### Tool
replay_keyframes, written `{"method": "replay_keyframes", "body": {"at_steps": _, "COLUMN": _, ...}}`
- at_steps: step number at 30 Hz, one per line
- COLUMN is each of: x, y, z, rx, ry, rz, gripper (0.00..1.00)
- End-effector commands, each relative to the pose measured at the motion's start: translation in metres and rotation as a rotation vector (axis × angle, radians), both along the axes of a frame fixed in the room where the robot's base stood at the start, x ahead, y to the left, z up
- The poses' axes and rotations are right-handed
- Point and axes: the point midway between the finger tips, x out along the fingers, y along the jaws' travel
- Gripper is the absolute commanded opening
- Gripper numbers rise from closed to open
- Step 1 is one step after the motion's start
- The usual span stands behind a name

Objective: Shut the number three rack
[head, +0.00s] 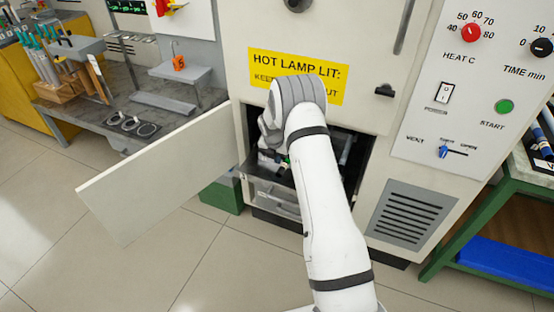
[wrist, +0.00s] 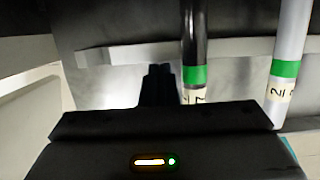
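My arm reaches into the open lower compartment of the cabinet, and my gripper (wrist: 158,72) is low inside it. In the wrist view its dark fingers are close together in front of a pale metal strip (wrist: 115,55); I see nothing between them, and contact is unclear. A dark rod (wrist: 195,35) and a white rod (wrist: 290,45) stand to the right of the fingers, each with a green band and a tag. The white rod's tag seems to read 2. In the head view a grey rack or tray (head: 278,198) shows low in the compartment, partly behind my arm. No rack number three is readable.
The compartment's white door (head: 160,175) stands open to the left. A yellow hot lamp sign (head: 300,75) is above the opening. A workbench (head: 130,95) is at left, a green-framed table (head: 500,215) at right. The floor at front left is clear.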

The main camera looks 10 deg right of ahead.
Motion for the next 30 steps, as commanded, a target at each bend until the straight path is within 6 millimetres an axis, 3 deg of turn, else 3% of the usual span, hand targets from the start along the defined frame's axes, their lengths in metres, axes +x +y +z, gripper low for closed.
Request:
{"method": "replay_keyframes", "body": {"at_steps": 19, "x": 0.001, "y": -0.017, "z": 0.003, "rx": 0.000, "ry": -0.001, "rz": -0.023, "gripper": 0.00}}
{"method": "replay_keyframes", "body": {"at_steps": 30, "x": -0.002, "y": -0.009, "z": 0.045, "rx": 0.001, "ry": 0.000, "rz": -0.019, "gripper": 0.00}}
